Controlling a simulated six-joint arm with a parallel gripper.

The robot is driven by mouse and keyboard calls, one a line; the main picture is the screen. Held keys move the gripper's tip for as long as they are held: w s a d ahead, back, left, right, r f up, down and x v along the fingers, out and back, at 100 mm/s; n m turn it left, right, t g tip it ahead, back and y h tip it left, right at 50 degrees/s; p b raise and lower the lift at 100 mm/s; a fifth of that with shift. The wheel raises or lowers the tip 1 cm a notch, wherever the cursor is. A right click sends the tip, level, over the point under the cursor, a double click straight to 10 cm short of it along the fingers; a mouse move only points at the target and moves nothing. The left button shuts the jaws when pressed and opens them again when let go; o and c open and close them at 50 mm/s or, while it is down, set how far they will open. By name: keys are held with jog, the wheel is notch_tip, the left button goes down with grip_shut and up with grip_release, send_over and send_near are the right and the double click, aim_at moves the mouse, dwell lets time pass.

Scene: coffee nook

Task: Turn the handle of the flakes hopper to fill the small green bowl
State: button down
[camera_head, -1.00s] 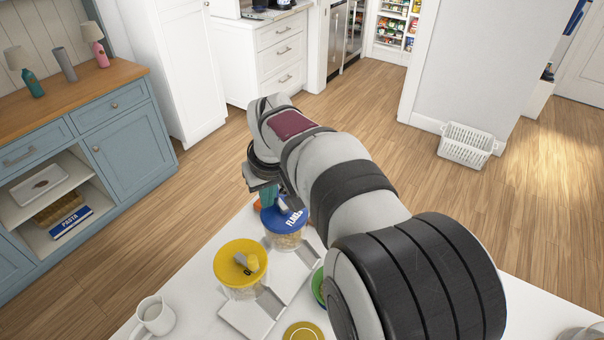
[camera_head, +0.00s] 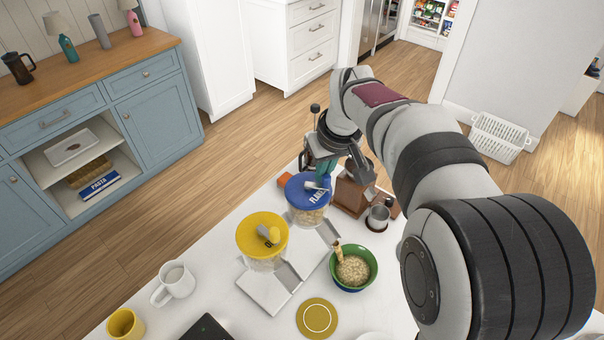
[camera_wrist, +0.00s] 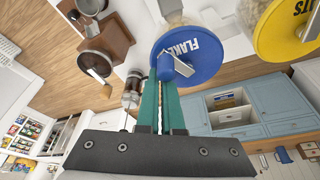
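The flakes hopper (camera_head: 308,197) has a clear body and a blue lid marked FLAKES; the lid also shows in the wrist view (camera_wrist: 205,50). Its handle (camera_wrist: 168,62) has a blue knob and a silver bar. My gripper (camera_wrist: 162,82) has green fingers set close together with a narrow gap, their tips at the knob; it shows behind the lid in the head view (camera_head: 326,172). The small green bowl (camera_head: 372,280) stands below the hopper's chute and holds a heap of pale flakes. A stream of flakes (camera_head: 338,251) runs from the chute into it.
A yellow-lidded hopper (camera_head: 262,228) stands beside the flakes hopper. A white mug (camera_head: 174,284), a yellow cup (camera_head: 124,324) and a round yellow coaster (camera_head: 317,318) are on the white counter. A brown wooden grinder (camera_head: 350,193) and a metal cup (camera_head: 378,217) are behind.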

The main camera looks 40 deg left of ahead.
jog(key=shift+s+d, duration=0.25)
jog(key=shift+d, duration=0.25)
jog(key=shift+w+a, duration=0.25)
jog(key=shift+a, duration=0.1)
jog(key=shift+r, duration=0.15)
notch_tip(320, 180, up, 7)
jog(key=shift+d, duration=0.1)
jog(key=s+d+m+g+h, duration=0.1)
jog(key=s+d+m, duration=0.35)
jog(key=d, duration=0.75)
jog(key=s+d+m, duration=0.4)
jog(key=d+m, duration=0.2)
jog(key=d, duration=0.7)
jog(key=s+d+f+m, duration=0.3)
jog(key=s+d, duration=0.1)
jog(key=s, duration=0.3)
jog(key=s+d+f+m+g, duration=0.1)
jog(key=s+d+f+m, duration=0.2)
jog(key=s, duration=0.3)
jog(key=shift+s+d+f+m, duration=0.35)
jog(key=shift+f+m, duration=0.2)
jog(key=shift+f, duration=0.25)
